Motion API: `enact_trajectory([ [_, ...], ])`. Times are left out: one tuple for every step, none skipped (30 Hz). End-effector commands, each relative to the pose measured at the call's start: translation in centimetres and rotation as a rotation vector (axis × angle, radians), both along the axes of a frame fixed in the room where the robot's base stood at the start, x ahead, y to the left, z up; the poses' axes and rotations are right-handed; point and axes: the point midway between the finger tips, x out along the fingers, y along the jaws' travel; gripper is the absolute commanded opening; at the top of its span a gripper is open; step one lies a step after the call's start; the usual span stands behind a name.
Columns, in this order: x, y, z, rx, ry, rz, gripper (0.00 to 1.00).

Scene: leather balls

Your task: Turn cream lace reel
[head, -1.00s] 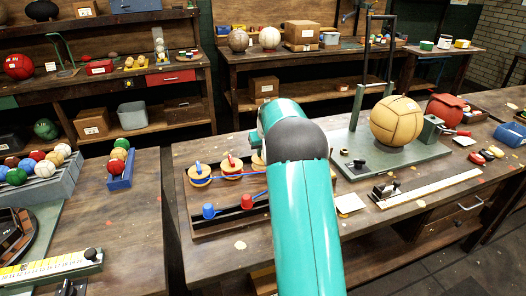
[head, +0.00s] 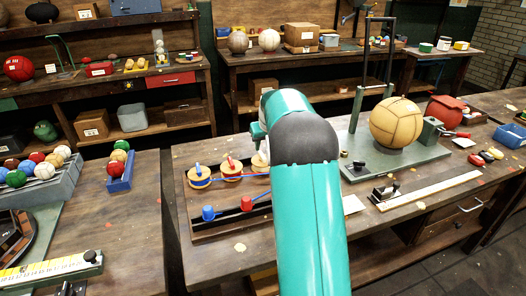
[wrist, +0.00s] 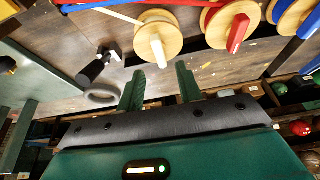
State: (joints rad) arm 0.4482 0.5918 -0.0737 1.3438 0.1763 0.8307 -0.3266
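The cream lace reel (wrist: 158,38) is a round wooden disc with a cream peg handle, at the upper middle of the wrist view. The gripper is hidden behind my arm in the head view. A cream lace runs from the reel toward the upper left in the wrist view.
The red-handled reel (head: 231,169) and blue-handled reel (head: 199,177) stand in a row left of the cream one. Red and blue cups (head: 247,202) sit in front. A green stand with a tan ball (head: 397,122) is to the right.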

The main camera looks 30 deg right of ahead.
Motion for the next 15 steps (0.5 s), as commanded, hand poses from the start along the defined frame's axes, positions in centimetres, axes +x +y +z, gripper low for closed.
enact_trajectory([
  [-0.4,0.1,1.3,-0.002,-0.004,0.0,0.35],
  [-0.7,0.1,1.9,-0.002,-0.004,0.0,0.35],
  [-1.0,0.2,2.7,-0.002,-0.004,0.0,0.35],
  [-1.2,0.3,3.3,-0.002,-0.004,0.0,0.35],
  [-1.5,0.4,3.9,-0.002,-0.004,0.0,0.35],
  [-1.8,0.4,4.6,-0.002,-0.003,0.0,0.35],
  [-2.0,0.5,5.1,-0.002,-0.003,0.0,0.35],
  [-2.2,0.6,5.5,-0.001,-0.002,0.0,0.35],
  [-2.4,0.6,6.1,-0.001,-0.002,0.0,0.35],
  [-2.5,0.7,6.4,-0.001,-0.001,0.0,0.35],
  [-2.7,0.7,6.7,-0.001,-0.001,0.0,0.35],
  [-2.8,0.7,7.0,-0.001,-0.001,-0.001,0.35],
  [-2.9,0.7,7.1,-0.001,0.0,-0.001,0.35],
  [-2.9,0.8,7.3,-0.001,0.0,-0.001,0.35],
  [-3.0,0.8,7.4,0.0,0.001,-0.001,0.35],
])
